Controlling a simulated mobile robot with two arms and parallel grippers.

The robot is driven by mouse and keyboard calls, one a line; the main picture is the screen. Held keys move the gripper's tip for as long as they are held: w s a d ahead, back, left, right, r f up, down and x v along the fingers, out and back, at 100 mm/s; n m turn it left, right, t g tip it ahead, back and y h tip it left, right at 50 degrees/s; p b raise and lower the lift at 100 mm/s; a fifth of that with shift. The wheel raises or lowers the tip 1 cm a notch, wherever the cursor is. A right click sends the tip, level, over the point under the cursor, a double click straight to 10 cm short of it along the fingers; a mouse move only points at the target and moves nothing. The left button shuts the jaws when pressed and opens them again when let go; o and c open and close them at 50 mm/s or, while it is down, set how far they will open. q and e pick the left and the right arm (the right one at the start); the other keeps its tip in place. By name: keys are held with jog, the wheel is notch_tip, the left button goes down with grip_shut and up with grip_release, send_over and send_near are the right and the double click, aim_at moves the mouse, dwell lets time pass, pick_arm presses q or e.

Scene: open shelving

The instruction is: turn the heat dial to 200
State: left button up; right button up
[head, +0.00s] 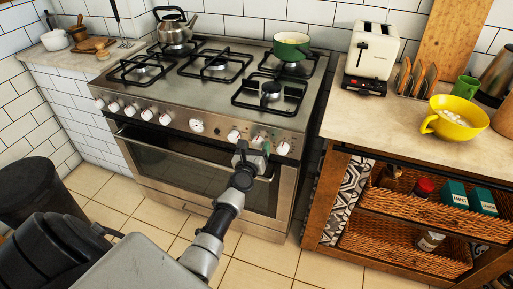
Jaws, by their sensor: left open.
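The steel stove (180,95) stands against the tiled wall, with a row of several white dials along its front panel. The markings are too small to read, so I cannot tell which is the heat dial. My right gripper is not in view.
The oven door's handle (180,150) runs below the dials. A kettle (174,27) and a green pot (291,46) stand on the hob. The counter at right holds a toaster (371,52) and a yellow bowl (458,120). Tiled floor lies in front.

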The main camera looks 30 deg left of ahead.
pick_arm(q)
jog(key=shift+w+a, duration=0.1)
jog(key=shift+w, duration=0.25)
jog(key=c, duration=0.9)
